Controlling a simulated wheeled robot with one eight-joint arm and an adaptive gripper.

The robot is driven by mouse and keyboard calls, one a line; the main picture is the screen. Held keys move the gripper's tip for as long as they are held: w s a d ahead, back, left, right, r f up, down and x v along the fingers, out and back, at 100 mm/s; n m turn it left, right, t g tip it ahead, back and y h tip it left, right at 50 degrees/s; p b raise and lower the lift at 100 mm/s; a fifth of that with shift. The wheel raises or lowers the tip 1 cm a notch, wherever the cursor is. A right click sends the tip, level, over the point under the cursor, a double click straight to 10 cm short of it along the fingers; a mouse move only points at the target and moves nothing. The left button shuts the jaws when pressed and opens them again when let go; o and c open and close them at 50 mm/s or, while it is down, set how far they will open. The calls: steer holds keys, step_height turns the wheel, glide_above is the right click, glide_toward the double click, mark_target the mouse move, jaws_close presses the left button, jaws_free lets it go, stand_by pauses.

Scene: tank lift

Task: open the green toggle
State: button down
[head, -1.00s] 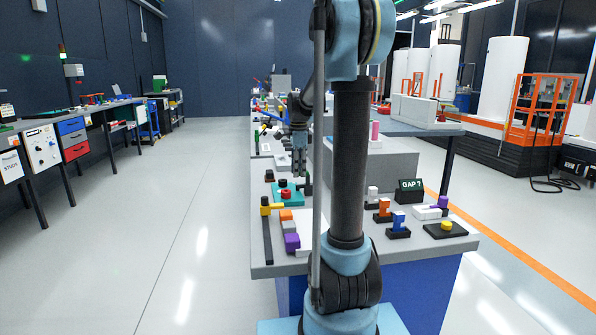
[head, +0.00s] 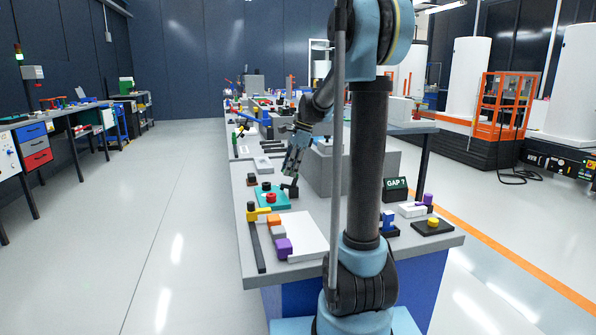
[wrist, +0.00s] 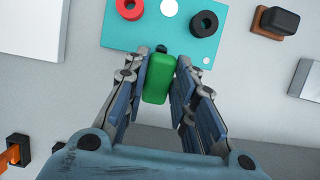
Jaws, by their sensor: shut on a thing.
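The green toggle (wrist: 158,80) shows in the wrist view as a rounded green block beside the edge of a teal plate (wrist: 122,38). My gripper (wrist: 162,60) has its two fingers on either side of it, shut on it. In the head view my gripper (head: 290,174) points down at the near table beside the teal plate (head: 278,203). The toggle's green part is hard to make out there. The toggle's base is largely hidden in the wrist view.
A red ring (wrist: 129,8) and a black ring (wrist: 204,23) sit on the teal plate. A large grey block (head: 368,176) stands right of my gripper. Open floor lies left of the table.

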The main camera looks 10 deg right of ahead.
steer(key=shift+w+d+y, duration=0.2)
steer(key=shift+d+y, duration=0.25)
steer(key=shift+y, duration=0.05)
steer(key=c, duration=1.3)
jaws_free()
steer(key=v, duration=1.2)
steer(key=shift+w+a, duration=0.1)
